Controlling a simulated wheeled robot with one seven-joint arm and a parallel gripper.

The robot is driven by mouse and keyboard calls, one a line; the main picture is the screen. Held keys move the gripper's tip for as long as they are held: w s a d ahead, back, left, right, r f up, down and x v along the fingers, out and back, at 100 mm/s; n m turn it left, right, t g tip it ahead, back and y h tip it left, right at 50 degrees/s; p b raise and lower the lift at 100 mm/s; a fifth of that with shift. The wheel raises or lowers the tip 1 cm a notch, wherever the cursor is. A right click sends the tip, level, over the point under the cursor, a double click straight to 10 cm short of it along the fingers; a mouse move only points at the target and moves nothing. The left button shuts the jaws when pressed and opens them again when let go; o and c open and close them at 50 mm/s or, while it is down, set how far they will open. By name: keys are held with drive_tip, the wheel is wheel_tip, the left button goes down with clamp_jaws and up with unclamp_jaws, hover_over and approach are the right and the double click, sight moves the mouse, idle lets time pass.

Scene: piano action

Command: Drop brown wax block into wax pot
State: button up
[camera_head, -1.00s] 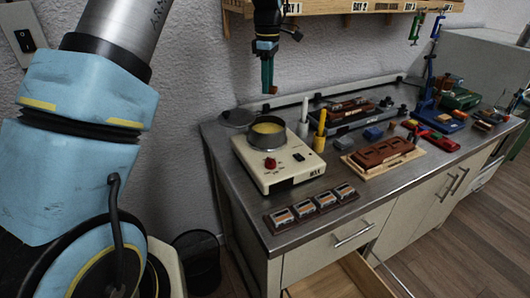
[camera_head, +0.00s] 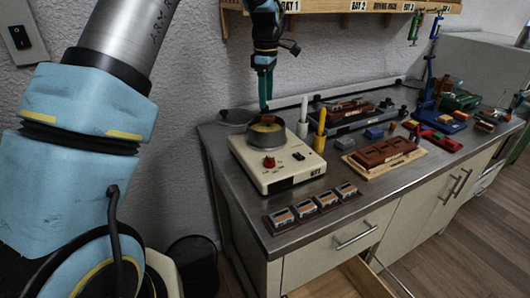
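The wax pot (camera_head: 253,133) is a dark round pot on a cream heater unit, with yellow wax inside. My gripper (camera_head: 265,108) points straight down over the pot, its fingertips at the level of the rim. A small brown-orange piece, which looks like the brown wax block (camera_head: 267,120), shows at the pot's mouth just below the fingertips. I cannot tell whether the fingers still touch it or whether it rests in the wax. The fingers are seen edge-on, so their gap is hidden.
The cream heater (camera_head: 278,164) has a red knob. A yellow stick (camera_head: 321,130) and a white one stand to its right. A tray of small blocks (camera_head: 312,206) lies in front. A brown block on a wooden board (camera_head: 385,153) lies further right. A shelf is above.

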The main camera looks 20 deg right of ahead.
drive_tip(key=shift+o, duration=0.3)
drive_tip(key=shift+r, duration=0.1)
wheel_tip(320, 180, up, 11)
drive_tip(key=b, duration=0.2)
drive_tip(key=shift+b, duration=0.3)
drive_tip(key=shift+f, duration=0.2)
drive_tip(key=s+a+f+m, duration=0.2)
drive_tip(key=a+f, duration=0.2)
drive_tip(key=a, duration=0.5)
drive_tip(key=s+a+f+m+t, duration=0.1)
drive_tip(key=s+a+f+m, duration=0.2)
drive_tip(key=a, duration=0.6)
drive_tip(key=s+a+f+m, duration=0.2)
drive_tip(key=a+f, duration=0.2)
drive_tip(key=a, duration=0.6)
drive_tip(key=s+a+f+m, duration=0.4)
drive_tip(key=s+a, duration=0.3)
drive_tip(key=s, duration=0.3)
drive_tip(key=shift+s+a+f+t, duration=0.2)
drive_tip(key=shift+a+f+t, duration=0.15)
drive_tip(key=shift+f, duration=0.2)
